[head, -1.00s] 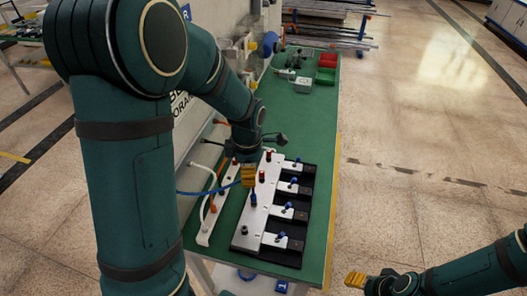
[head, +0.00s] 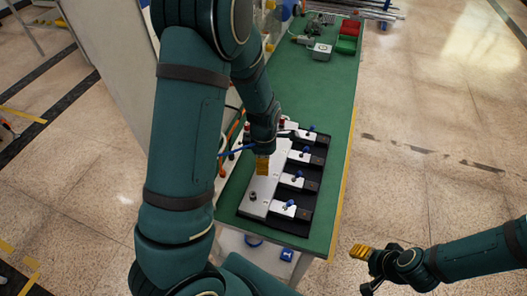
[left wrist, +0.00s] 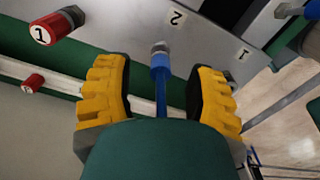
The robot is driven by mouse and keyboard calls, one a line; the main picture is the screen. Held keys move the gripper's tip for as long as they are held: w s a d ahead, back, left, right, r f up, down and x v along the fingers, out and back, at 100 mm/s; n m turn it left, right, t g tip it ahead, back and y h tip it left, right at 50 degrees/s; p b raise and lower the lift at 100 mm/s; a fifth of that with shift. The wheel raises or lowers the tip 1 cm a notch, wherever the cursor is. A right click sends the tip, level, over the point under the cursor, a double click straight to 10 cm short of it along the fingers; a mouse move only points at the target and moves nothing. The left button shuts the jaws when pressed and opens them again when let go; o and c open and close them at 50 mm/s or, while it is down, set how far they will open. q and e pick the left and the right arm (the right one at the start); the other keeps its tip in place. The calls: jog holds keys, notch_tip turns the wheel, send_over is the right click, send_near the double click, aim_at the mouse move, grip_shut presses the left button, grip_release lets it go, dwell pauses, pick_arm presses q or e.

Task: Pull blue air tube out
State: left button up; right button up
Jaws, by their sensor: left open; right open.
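The blue air tube (left wrist: 161,100) ends in a blue sleeve on a metal fitting in the silver plate (left wrist: 215,40), close to a label "2" in the left wrist view. My left gripper (left wrist: 162,95) is open, with one yellow finger on each side of the tube and a gap on both sides. In the head view my left gripper (head: 262,165) is over the silver plate (head: 262,190), and it hides the tube's end there. Part of the blue tube (head: 236,150) shows left of my arm. My right gripper (head: 361,251) is open and empty over the floor, right of the table.
A red-capped fitting (left wrist: 57,25) marked "1" stands beside the tube, with another red cap (left wrist: 32,83) behind. Several clamps with blue knobs (head: 299,175) line the plate's right side. Red and green bins (head: 347,37) stand at the table's far end.

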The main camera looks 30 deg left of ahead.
pick_arm(q)
jog(key=shift+f, duration=0.85)
grip_shut()
